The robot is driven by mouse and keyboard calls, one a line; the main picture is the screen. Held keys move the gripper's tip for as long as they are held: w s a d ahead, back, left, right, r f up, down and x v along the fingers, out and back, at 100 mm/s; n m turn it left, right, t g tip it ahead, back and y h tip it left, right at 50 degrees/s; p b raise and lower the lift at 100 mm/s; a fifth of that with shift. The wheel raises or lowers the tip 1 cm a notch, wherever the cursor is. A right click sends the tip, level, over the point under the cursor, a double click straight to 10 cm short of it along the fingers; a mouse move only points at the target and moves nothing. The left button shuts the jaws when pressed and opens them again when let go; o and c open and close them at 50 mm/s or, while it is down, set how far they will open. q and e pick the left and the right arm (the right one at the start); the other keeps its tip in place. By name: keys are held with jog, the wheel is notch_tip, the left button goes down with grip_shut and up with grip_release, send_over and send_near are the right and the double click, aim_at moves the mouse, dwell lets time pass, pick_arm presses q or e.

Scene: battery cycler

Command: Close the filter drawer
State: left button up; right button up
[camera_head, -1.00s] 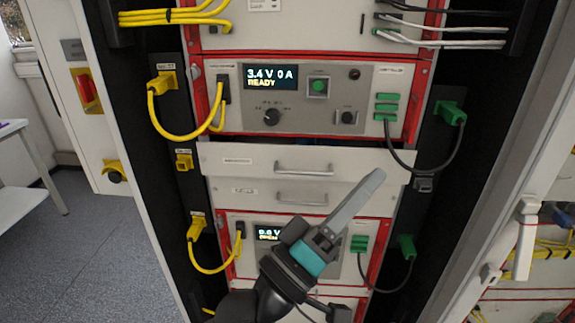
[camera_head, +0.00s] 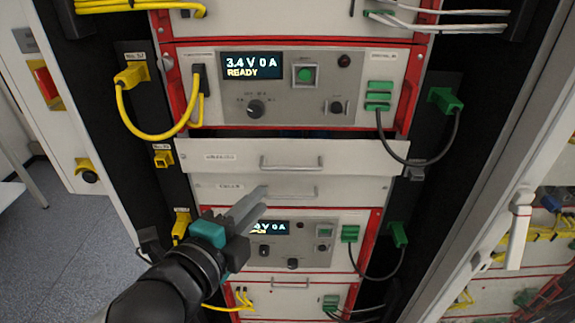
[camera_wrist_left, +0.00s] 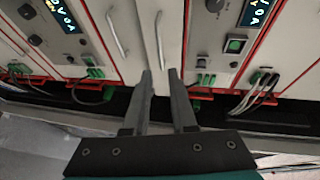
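Two pale drawer fronts lie between the cycler units in the head view. The upper drawer (camera_head: 340,158) stands out from the rack, with a dark gap above it; the lower drawer (camera_head: 350,188) sits further back. Their labels are too small to read, so I cannot tell which is the filter drawer. The upper handle (camera_head: 291,163) also shows in the left wrist view (camera_wrist_left: 159,40). My left gripper (camera_head: 258,197) is in front of the lower drawer in the head view, empty, its fingers apart. In the left wrist view its fingertips (camera_wrist_left: 160,74) overlap the upper drawer's end. My right gripper is out of view.
A cycler unit (camera_head: 290,112) reading 3.4 V 0 A READY is above the drawers, another (camera_head: 320,262) below. Yellow cables (camera_head: 150,130) loop at the left and black cables (camera_head: 395,155) hang at the right. An open cabinet door edge (camera_head: 490,200) stands at the right.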

aim_at(290, 170)
pick_arm(q)
jog(key=p+x, duration=0.1)
jog(key=x, duration=1.3)
jog(key=shift+w+d+f, duration=0.1)
jog(key=shift+w+d, duration=0.1)
jog(key=shift+d, duration=0.05)
grip_shut()
dwell(1.0)
